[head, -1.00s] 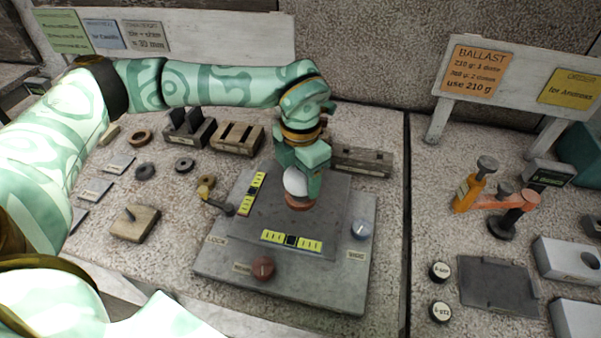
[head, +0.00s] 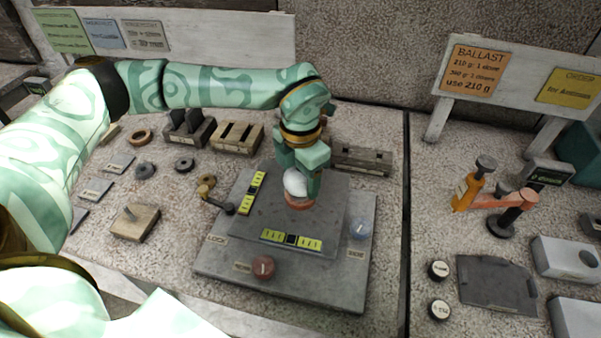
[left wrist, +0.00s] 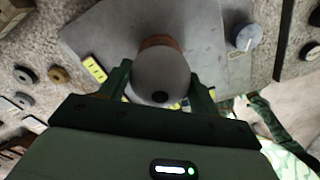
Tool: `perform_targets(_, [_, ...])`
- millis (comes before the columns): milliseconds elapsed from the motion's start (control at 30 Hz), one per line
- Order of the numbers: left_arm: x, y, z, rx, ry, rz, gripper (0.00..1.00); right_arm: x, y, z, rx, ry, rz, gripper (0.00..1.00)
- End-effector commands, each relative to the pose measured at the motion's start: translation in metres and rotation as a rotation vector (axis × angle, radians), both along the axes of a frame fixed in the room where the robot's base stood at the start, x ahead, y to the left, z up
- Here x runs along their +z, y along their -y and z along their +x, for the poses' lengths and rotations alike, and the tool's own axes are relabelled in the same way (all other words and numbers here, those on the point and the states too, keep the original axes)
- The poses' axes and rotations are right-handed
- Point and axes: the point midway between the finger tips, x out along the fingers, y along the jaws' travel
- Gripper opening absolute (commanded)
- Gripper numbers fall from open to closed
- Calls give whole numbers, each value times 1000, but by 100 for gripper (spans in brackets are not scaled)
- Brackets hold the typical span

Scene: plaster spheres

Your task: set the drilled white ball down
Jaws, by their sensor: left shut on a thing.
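The white ball (head: 295,183) is between the fingers of my left gripper (head: 298,180), which is shut on it. In the left wrist view the ball (left wrist: 160,76) shows a dark drilled hole facing the camera, between the two fingers. A reddish-brown ring-like seat (head: 299,203) is directly under the ball on the grey plate (head: 262,215). The ball appears at or very near this seat; I cannot tell whether they touch. My right gripper is not in view.
Yellow level strips (head: 292,242) lie on the plate, with a red knob (head: 263,267) and a grey-blue knob (head: 360,229) on its base. A brass-and-black crank (head: 215,198) stands at the left. Slotted blocks (head: 237,138) stand behind. A balance (head: 495,200) is at the right.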

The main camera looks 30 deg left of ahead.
Motion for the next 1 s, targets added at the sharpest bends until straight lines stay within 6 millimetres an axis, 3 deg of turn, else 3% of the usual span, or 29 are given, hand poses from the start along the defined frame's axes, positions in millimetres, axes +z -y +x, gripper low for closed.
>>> perform_targets(800, [-17, 0, 0, 0, 0, 0, 35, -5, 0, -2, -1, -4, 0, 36])
perform_targets(833, [-16, 0, 0, 0, 1, 0, 71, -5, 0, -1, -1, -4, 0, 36])
perform_targets(900, [-16, 0, 0, 0, 1, 0, 88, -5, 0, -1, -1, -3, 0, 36])
perform_targets(1000, [-16, 0, 0, 0, 1, 0, 88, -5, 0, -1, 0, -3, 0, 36])
